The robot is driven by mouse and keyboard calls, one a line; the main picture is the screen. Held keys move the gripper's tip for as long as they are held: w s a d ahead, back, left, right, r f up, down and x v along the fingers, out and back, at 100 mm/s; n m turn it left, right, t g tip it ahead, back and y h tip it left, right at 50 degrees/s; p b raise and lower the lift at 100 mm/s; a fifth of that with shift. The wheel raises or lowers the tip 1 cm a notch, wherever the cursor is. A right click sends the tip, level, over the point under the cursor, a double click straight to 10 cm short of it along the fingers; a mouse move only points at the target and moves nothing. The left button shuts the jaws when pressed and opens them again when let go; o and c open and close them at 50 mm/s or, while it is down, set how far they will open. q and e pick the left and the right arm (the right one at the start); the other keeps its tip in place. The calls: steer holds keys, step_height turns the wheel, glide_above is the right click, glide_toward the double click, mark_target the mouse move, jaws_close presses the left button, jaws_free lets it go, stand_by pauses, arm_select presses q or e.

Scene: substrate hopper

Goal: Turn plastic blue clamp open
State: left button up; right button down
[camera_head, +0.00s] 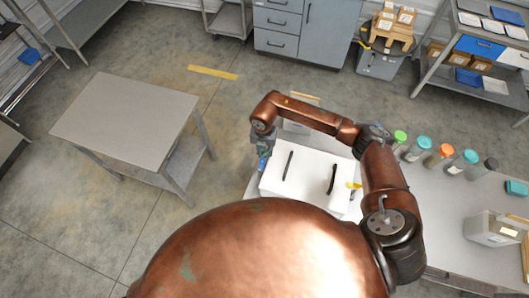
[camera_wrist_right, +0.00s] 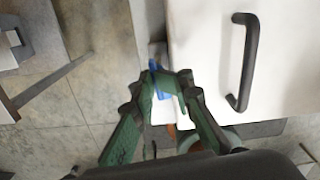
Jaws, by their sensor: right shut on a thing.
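The blue clamp (camera_head: 262,164) is at the left side of a white hopper lid (camera_head: 308,180) with two black handles. In the right wrist view the blue clamp (camera_wrist_right: 156,68) shows between and just beyond the green fingertips, beside the white lid (camera_wrist_right: 205,50). My right gripper (camera_head: 264,152) reaches over the hopper from the right and is shut on the blue clamp; its fingertips (camera_wrist_right: 168,82) are close together there. The fingers hide part of the clamp, and I cannot tell how far it is turned. My left gripper is not in view.
A yellow piece (camera_head: 354,186) is at the lid's right side. A black handle (camera_wrist_right: 243,62) stands on the lid near my gripper. Several capped bottles (camera_head: 421,149) and a clear container (camera_head: 490,230) stand on the bench at right. A grey table (camera_head: 125,115) stands at left, with open floor between.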

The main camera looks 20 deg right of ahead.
steer(key=shift+s+a+f+m, duration=0.2)
steer(key=shift+s+a+m, duration=0.2)
steer(key=shift+m, duration=0.3)
steer(key=shift+w, duration=0.1)
steer(key=c, duration=2.1)
jaws_free()
steer(key=shift+w+a, duration=0.15)
steer(key=shift+r, duration=0.1)
steer(key=shift+w+d+r, duration=0.1)
steer(key=shift+d, duration=0.1)
step_height(320, 180, up, 12)
